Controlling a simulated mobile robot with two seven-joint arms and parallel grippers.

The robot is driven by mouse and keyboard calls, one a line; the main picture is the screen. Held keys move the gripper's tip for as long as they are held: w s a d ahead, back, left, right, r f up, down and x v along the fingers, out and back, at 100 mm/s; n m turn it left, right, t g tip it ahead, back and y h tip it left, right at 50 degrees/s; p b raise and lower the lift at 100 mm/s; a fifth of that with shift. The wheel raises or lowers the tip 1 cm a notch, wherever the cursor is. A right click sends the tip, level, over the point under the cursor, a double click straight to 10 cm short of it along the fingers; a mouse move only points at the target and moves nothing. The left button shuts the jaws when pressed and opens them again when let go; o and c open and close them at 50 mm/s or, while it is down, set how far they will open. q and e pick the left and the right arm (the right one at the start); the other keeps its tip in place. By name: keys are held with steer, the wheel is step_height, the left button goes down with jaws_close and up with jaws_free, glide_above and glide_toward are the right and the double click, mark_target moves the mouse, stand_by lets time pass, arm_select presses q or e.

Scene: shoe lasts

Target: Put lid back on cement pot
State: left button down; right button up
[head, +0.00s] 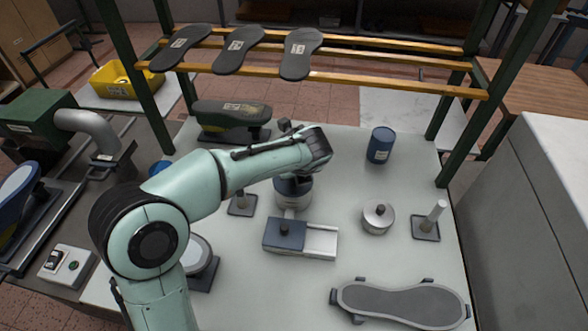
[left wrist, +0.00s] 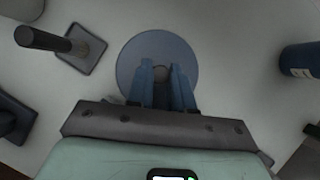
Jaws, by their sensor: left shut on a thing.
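My left arm reaches in over the middle of the table. My left gripper (left wrist: 161,82) is shut on the small knob of a round blue-grey lid (left wrist: 130,66), which lies flat below the fingers. My left fingertips are mostly hidden in the head view. My right gripper is not in view.
A shoe last (head: 232,113) is behind left. A rack with soles spans the back.

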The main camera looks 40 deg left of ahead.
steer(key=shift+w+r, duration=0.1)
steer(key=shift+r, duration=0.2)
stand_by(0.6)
arm_select(q)
steer(key=shift+f, duration=0.1)
steer(key=shift+c, duration=2.3)
jaws_free()
steer(key=shift+p, duration=0.35)
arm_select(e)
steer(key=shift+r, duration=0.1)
